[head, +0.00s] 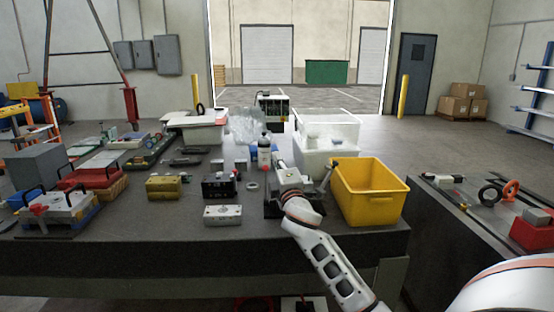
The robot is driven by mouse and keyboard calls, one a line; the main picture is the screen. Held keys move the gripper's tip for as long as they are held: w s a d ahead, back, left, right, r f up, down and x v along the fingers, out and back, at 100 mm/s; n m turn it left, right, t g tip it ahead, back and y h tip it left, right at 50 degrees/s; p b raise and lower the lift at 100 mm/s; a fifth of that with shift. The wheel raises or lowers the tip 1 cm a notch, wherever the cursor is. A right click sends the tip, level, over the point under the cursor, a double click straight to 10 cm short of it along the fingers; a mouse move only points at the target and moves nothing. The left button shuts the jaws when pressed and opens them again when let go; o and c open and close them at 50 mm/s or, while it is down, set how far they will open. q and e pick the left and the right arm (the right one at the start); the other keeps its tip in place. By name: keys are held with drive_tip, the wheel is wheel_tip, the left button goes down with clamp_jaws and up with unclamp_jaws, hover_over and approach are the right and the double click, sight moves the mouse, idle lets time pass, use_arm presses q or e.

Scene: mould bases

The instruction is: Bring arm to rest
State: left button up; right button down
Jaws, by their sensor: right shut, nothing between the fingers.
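My right arm reaches in from the lower right over the front of the dark workbench (130,250). Its gripper (279,163) points away from me, above the bench just left of the yellow bin (370,208). The gripper is small in the picture; its fingers are shut and hold nothing. A dark block (274,211) lies partly hidden beneath my wrist. My left gripper is not in view. Mould bases stand on the bench: a brass-coloured one (164,187), a black one (219,186) and a light grey block (222,215).
White bins (318,163) and a bottle (264,153) stand behind my gripper, close to it. The left half of the bench is crowded with red, grey and green parts. A second bench (455,215) with a red bin (533,232) is at right, across a gap.

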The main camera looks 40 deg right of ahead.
idle(0.4)
drive_tip(key=s+a+f+m+g+y, duration=0.15)
drive_tip(key=s+a+f, duration=0.3)
drive_tip(key=f, duration=0.55)
drive_tip(key=s+a+f+m+g+y, duration=0.1)
drive_tip(key=s+a+f+y, duration=0.4)
drive_tip(key=f, duration=0.6)
drive_tip(key=s+a+f+m+g, duration=0.1)
drive_tip(key=s+a+f+g, duration=0.15)
drive_tip(key=a+f, duration=0.55)
drive_tip(key=s+a+f+m+g+y, duration=0.2)
drive_tip(key=s+a+f, duration=0.3)
drive_tip(key=s+f, duration=0.4)
drive_tip(key=s+a+f+m+g+y, duration=0.1)
drive_tip(key=s+a+f+m, duration=0.3)
drive_tip(key=s+f, duration=0.5)
drive_tip(key=s+a+y, duration=0.1)
drive_tip(key=s+a, duration=0.1)
drive_tip(key=s, duration=0.5)
drive_tip(key=shift+a+f+g, duration=0.2)
drive_tip(key=shift+f+g, duration=0.15)
drive_tip(key=shift+g, duration=0.05)
